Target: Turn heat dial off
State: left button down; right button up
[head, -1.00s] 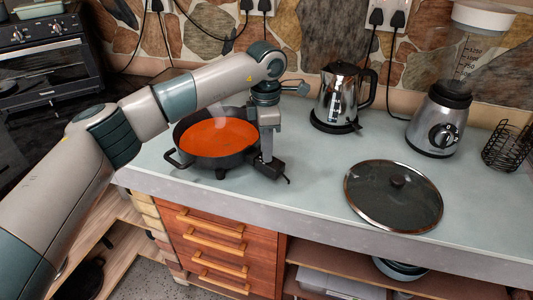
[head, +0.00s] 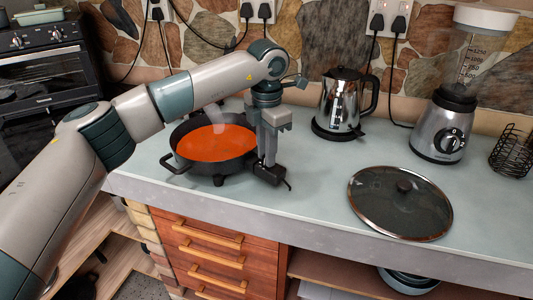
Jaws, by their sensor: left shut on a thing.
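A black electric pan (head: 179,168) filled with orange-red soup stands on the pale counter in the head view. A black heat control block (head: 275,177) with a short cord sits at the pan's right side. My left gripper (head: 267,163) points down onto this block and is shut on the heat dial. The fingers hide the dial, so its setting cannot be read. My right gripper is not in view.
A glass lid (head: 385,207) lies on the counter (head: 310,180) to the right. A steel kettle (head: 341,105) stands behind the gripper, with a blender (head: 443,128) and a wire basket (head: 511,148) further right. A toaster oven (head: 45,75) is at the far left. The counter between pan and lid is clear.

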pick_arm(q)
jog(key=c, duration=1.6)
grip_release()
jog(key=shift+o, duration=0.2)
